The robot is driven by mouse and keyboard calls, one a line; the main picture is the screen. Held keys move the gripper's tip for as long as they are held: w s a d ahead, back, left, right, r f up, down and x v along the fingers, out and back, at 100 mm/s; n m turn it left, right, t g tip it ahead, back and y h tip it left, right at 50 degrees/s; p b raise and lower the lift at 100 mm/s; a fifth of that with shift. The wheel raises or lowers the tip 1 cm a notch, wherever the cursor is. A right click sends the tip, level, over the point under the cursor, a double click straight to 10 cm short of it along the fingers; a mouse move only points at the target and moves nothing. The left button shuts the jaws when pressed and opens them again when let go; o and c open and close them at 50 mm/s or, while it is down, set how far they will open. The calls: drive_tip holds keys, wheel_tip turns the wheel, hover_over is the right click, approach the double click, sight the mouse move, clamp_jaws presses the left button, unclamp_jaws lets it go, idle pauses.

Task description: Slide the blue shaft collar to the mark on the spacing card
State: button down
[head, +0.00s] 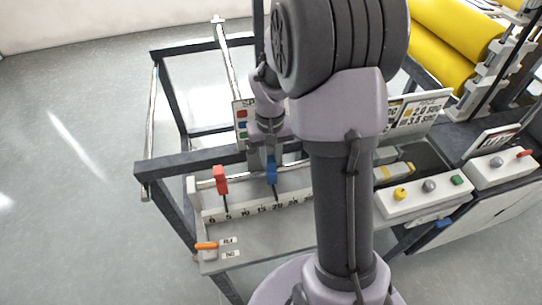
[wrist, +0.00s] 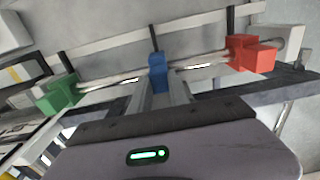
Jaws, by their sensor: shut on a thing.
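The blue shaft collar (head: 271,172) sits on a horizontal rail above a numbered scale (head: 245,212). Its dark pointer reaches down near the 20. In the wrist view the blue collar (wrist: 157,70) is between my fingertips. My gripper (wrist: 156,88) is shut on it; in the head view the gripper (head: 268,152) comes down from above and behind it. The spacing card (head: 241,118) stands behind the rail, with red, blue and green squares on it. My arm hides its right part, so its values cannot be read.
A red collar (head: 220,180) sits left on the rail, pointer near 5. A green collar (wrist: 57,93) shows in the wrist view, on the other side of the blue one. An orange lever (head: 206,246) is at the front left. A button box (head: 425,192) stands right.

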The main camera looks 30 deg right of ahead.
drive_tip(key=a, duration=0.1)
drive_tip(key=w+a, duration=0.1)
drive_tip(key=a, duration=0.3)
drive_tip(key=shift+w, duration=0.25)
drive_tip(key=shift+d, duration=0.15)
drive_tip(key=c, duration=1.5)
unclamp_jaws()
drive_tip(key=shift+o, duration=1.3)
drive_tip(key=shift+a, duration=0.3)
drive_tip(key=shift+d, duration=0.1)
wheel_tip(320, 180, up, 18)
drive_tip(key=p, duration=0.5)
drive_tip(key=shift+f+p, duration=0.25)
drive_tip(key=shift+p, duration=0.1)
